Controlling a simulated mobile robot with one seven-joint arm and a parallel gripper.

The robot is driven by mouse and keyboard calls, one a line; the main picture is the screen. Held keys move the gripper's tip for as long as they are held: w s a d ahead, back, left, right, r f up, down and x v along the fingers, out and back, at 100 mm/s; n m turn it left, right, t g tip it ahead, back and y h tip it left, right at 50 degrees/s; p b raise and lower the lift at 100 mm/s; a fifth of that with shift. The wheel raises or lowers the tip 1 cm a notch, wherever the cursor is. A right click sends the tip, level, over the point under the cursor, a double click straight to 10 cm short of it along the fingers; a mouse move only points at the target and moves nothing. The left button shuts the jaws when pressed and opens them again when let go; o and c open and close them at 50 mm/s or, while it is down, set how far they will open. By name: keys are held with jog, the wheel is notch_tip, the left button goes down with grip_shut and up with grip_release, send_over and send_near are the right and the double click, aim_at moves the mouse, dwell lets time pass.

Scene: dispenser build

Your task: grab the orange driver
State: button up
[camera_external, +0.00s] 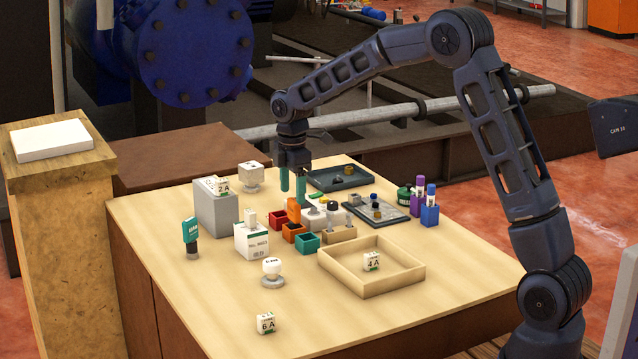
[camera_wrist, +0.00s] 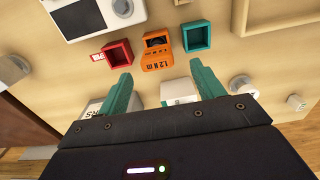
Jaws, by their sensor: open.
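The orange driver (camera_external: 293,209) shows as an upright orange block just behind a small orange bin (camera_external: 293,232) on the table. In the wrist view, an orange face marked "1.2 N m" (camera_wrist: 158,61) lies between and just beyond my fingertips. I cannot tell whether the driver stands in the orange bin or against it. My gripper (camera_external: 293,198) points down with teal fingers, above and close to the driver. It is open and empty; its fingers (camera_wrist: 160,70) spread wider than the orange face in the wrist view. The driver's lower part is hidden.
A red bin (camera_external: 278,219) and a teal bin (camera_external: 306,243) flank the orange bin closely. White boxes (camera_external: 251,241), a grey block (camera_external: 215,207) and a wooden tray (camera_external: 372,290) stand around. A dark tray (camera_external: 338,187) lies behind. The table's front left is mostly clear.

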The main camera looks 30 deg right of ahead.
aim_at(294, 200)
jog(key=f, duration=0.4)
jog(key=shift+w+d+f, duration=0.15)
jog(key=shift+d+f, duration=0.05)
jog(key=shift+c, duration=0.2)
jog(key=c, duration=1.1)
jog(key=shift+r, duration=0.1)
